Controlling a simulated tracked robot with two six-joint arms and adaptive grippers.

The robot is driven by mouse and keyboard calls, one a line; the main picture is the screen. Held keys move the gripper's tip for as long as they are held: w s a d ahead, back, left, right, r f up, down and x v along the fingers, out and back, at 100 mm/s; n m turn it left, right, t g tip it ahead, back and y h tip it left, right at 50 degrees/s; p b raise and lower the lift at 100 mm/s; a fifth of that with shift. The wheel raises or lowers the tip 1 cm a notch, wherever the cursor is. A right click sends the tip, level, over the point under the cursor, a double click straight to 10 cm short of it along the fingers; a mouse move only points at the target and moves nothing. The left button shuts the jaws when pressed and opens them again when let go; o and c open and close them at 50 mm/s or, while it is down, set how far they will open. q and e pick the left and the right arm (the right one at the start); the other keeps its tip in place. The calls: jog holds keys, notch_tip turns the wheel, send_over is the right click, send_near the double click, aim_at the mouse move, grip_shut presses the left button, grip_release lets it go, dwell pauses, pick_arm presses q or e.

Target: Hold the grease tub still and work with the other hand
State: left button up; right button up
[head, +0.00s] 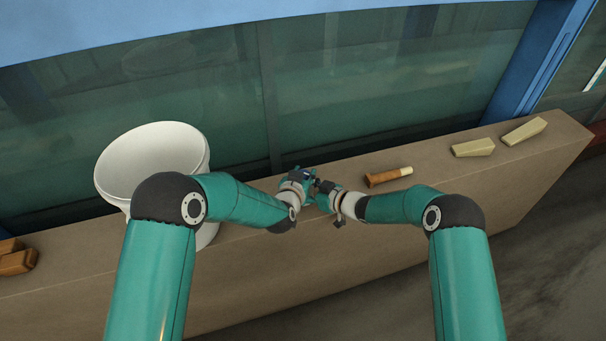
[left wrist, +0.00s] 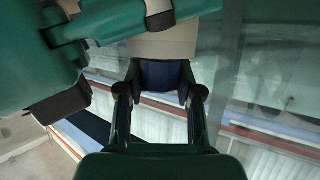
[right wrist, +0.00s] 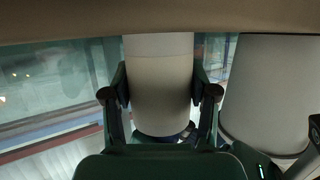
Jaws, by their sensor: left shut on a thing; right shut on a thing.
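The grease tub (right wrist: 160,90) is a pale cream cylinder between the fingers of my right gripper (right wrist: 160,95), which is shut on it. A dark blue part, seemingly its lid (left wrist: 160,78), sits between the fingers of my left gripper (left wrist: 160,95), which is shut on it. The tub's pale body (left wrist: 165,45) continues beyond it in the left wrist view. In the head view my left gripper (head: 311,180) and right gripper (head: 322,188) meet close together over the ledge, hiding most of the tub. Whether the lid is seated on the tub cannot be told.
A large white bucket (head: 145,145) stands on the brown ledge (head: 420,235), left of my grippers. A brown tool with a pale tip (head: 385,177) and two pale wedges (head: 473,148) (head: 524,131) lie to the right. Brown blocks (head: 18,260) lie far left. The glass wall (head: 390,85) rises behind.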

pick_arm(q)
jog(key=shift+d+n, duration=0.1)
jog(key=shift+n, duration=0.2)
grip_shut()
jog(key=shift+n+t+y, duration=0.3)
jog(key=shift+n+y, duration=0.3)
jog(key=shift+y, duration=0.4)
jog(key=shift+n+y, duration=1.4)
jog(key=shift+y, duration=0.2)
jog(key=o, duration=1.2)
grip_release()
notch_tip(320, 180, up, 10)
jog(key=shift+f, duration=0.1)
